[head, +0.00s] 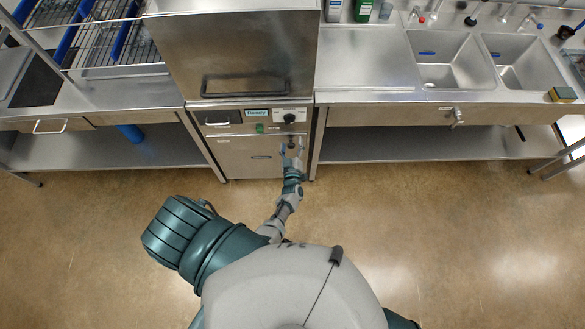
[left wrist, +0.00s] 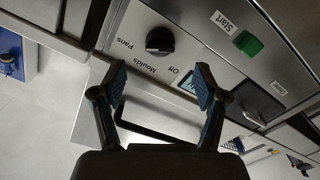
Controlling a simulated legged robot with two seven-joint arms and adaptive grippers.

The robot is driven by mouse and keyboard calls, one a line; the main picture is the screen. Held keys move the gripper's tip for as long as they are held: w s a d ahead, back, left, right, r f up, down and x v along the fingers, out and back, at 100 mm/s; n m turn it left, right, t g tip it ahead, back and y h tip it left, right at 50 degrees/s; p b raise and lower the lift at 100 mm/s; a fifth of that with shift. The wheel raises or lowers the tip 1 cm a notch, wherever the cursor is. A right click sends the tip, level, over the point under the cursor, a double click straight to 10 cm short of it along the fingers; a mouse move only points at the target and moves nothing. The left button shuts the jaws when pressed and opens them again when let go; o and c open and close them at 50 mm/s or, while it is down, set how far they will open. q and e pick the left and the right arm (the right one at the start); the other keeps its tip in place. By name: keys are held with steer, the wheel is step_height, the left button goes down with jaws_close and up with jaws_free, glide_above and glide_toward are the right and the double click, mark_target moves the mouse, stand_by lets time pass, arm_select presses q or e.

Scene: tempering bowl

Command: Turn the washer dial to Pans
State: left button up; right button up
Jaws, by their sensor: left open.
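The washer (head: 245,50) is a steel cabinet with a hood and a front control panel. Its round black dial (head: 289,118) sits at the panel's right and shows large in the left wrist view (left wrist: 160,41). The labels Pans (left wrist: 125,44), Moulds (left wrist: 143,63) and Off (left wrist: 174,70) lie around it. I cannot tell for sure which label the dial points to. My left gripper (head: 291,150) is open and empty, just below the dial in the head view. In the left wrist view its fingers (left wrist: 160,88) are spread, apart from the dial. My right gripper is out of view.
The panel has a display reading Ready (head: 257,113) and a green button (head: 260,128) labelled Start (left wrist: 223,21). The hood handle (head: 245,88) runs above the panel. A sink counter (head: 370,60) stands to the right and racks (head: 110,40) to the left. The floor in front is clear.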

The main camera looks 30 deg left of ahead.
arm_select(q)
steer(key=p+v, duration=0.2)
steer(key=v, duration=0.9)
steer(key=shift+p, duration=0.4)
steer(key=shift+d+f, duration=0.1)
stand_by(0.3)
steer(key=v, duration=0.7)
steer(key=shift+s, duration=0.15)
steer(key=shift+d+f, duration=0.15)
